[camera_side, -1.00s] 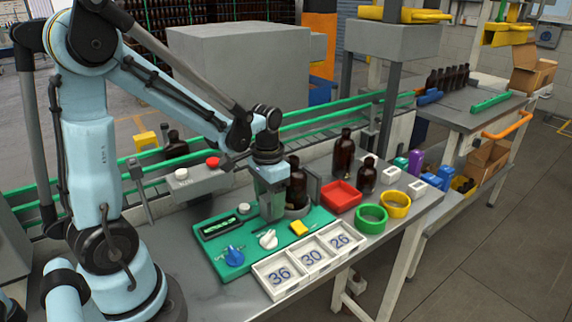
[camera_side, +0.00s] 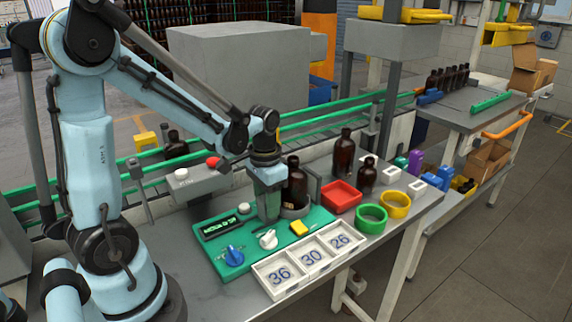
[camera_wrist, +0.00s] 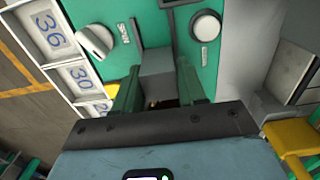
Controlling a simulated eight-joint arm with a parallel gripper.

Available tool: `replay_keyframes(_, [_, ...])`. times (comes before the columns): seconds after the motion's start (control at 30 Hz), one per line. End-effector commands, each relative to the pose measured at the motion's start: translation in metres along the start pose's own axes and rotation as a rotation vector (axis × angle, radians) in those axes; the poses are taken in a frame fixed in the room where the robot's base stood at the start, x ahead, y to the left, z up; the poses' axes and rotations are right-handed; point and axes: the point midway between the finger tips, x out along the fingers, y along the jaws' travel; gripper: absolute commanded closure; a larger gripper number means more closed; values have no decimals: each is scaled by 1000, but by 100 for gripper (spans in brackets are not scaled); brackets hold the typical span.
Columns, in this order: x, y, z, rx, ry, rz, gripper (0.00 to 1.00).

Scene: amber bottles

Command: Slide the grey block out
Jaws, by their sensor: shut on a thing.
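My gripper (camera_side: 267,205) is over the green panel (camera_side: 222,250), with its fingers pointing down, beside the brown bottle (camera_side: 296,183). In the wrist view its two green fingers (camera_wrist: 158,70) stand on either side of the grey block (camera_wrist: 155,60) and are shut on it. The block's top and one side show between them. A narrow dark groove (camera_wrist: 137,32) runs in the panel beyond the block. In the side view the fingers largely hide the block. How deep it sits in the panel cannot be told.
A white numbered tray (camera_side: 312,258) lies in front. A red bin (camera_side: 341,196) and green ring (camera_side: 371,218) stand to the right.

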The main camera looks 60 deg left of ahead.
Motion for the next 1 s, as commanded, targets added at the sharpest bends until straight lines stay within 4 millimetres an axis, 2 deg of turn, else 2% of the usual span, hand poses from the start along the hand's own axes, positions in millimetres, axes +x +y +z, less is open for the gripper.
replay_keyframes(0.23, [-1, 0, 29, -1, -1, 1, 100])
replay_keyframes(0.6, [0, 0, 35, -1, -7, 0, 100])
replay_keyframes(0.63, [0, 0, 35, -1, -7, -1, 56])
replay_keyframes(0.7, [0, 0, 35, -1, -7, 0, 46])
replay_keyframes(0.77, [0, 0, 35, -1, -6, 0, 38])
replay_keyframes(1.0, [0, 0, 34, 0, -3, 0, 38])
